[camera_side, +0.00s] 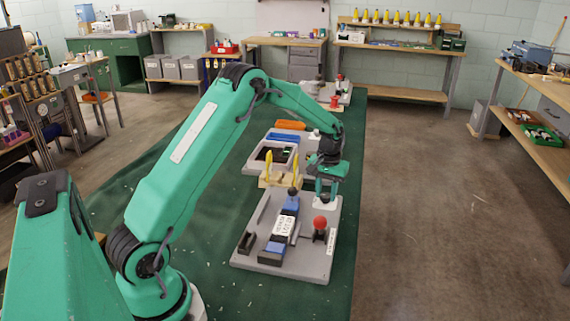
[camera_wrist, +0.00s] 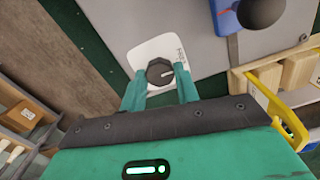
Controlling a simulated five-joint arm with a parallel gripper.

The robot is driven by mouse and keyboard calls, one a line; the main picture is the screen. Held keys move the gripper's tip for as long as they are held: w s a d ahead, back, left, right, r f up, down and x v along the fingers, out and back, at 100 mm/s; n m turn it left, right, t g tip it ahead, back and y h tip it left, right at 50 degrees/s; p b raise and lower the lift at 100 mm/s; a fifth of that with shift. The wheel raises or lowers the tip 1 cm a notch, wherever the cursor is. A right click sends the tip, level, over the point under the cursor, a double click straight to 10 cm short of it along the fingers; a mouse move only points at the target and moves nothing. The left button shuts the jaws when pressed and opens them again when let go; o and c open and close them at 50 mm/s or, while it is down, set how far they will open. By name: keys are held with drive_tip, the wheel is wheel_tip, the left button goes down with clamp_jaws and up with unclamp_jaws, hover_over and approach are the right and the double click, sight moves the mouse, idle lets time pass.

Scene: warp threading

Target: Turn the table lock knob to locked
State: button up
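The table lock knob (camera_wrist: 160,72) is a dark, many-sided knob with a white pointer line, on a white plate (camera_wrist: 145,52) with small lettering at its right edge. In the wrist view the line points to the right and slightly up, towards that lettering, which is too small to read. My gripper (camera_wrist: 159,80) has one finger on each side of the knob, close to its edges. Whether the fingers press on it cannot be made out. In the side view my gripper (camera_side: 326,194) points down at the white plate (camera_side: 325,202), and its fingers hide the knob.
The plate sits on a grey board (camera_side: 300,262), which also carries a red ball-topped lever (camera_side: 320,223) and a blue-and-black block (camera_side: 283,225). A wooden holder (camera_side: 280,180) with yellow pieces stands just behind. A grey tray (camera_side: 262,165) lies beyond on the green table.

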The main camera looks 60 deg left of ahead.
drive_tip(key=shift+m, duration=0.5)
drive_tip(key=m, duration=1.7)
drive_tip(key=shift+r, duration=0.1)
idle(0.4)
drive_tip(key=o, duration=1)
